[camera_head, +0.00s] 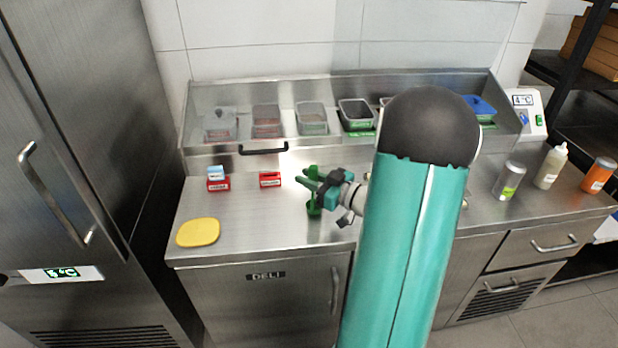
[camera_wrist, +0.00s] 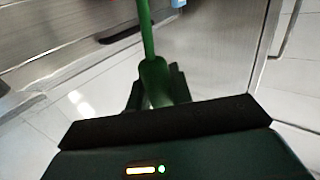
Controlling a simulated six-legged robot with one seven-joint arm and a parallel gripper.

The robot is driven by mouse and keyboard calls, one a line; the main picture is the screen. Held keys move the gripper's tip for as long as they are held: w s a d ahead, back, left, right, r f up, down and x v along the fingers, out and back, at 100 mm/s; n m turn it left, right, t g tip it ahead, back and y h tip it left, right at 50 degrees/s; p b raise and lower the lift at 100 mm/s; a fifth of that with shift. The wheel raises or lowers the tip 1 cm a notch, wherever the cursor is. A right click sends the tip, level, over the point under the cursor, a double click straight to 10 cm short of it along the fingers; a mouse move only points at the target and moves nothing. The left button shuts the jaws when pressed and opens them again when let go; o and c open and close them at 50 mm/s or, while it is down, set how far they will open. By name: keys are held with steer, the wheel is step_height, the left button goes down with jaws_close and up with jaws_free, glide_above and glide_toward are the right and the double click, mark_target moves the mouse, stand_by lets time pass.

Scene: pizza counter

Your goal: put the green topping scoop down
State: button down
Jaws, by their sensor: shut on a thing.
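The green topping scoop (camera_head: 313,204) is in my gripper (camera_head: 313,184), over the middle of the steel counter (camera_head: 260,222). In the head view its green parts show on both sides of the jaws. The wrist view shows the green scoop (camera_wrist: 152,75) running up from between the dark fingers (camera_wrist: 155,88). My gripper is shut on it. I cannot tell whether the scoop touches the counter. My arm hides the counter to the right of the gripper.
A small red holder (camera_head: 270,180) stands left of the gripper, and another red one (camera_head: 218,184) with a pale blue item is farther left. A yellow pad (camera_head: 198,232) lies front left. Topping bins (camera_head: 312,118) line the back. Bare counter lies between the pad and gripper.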

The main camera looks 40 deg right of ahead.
steer(key=shift+f, duration=0.15)
steer(key=c, duration=1.3)
jaws_free()
steer(key=shift+o, duration=0.2)
steer(key=shift+s+r, duration=0.15)
steer(key=shift+r, duration=0.1)
steer(key=v, duration=1.1)
steer(key=shift+s, duration=0.4)
steer(key=shift+d, duration=0.15)
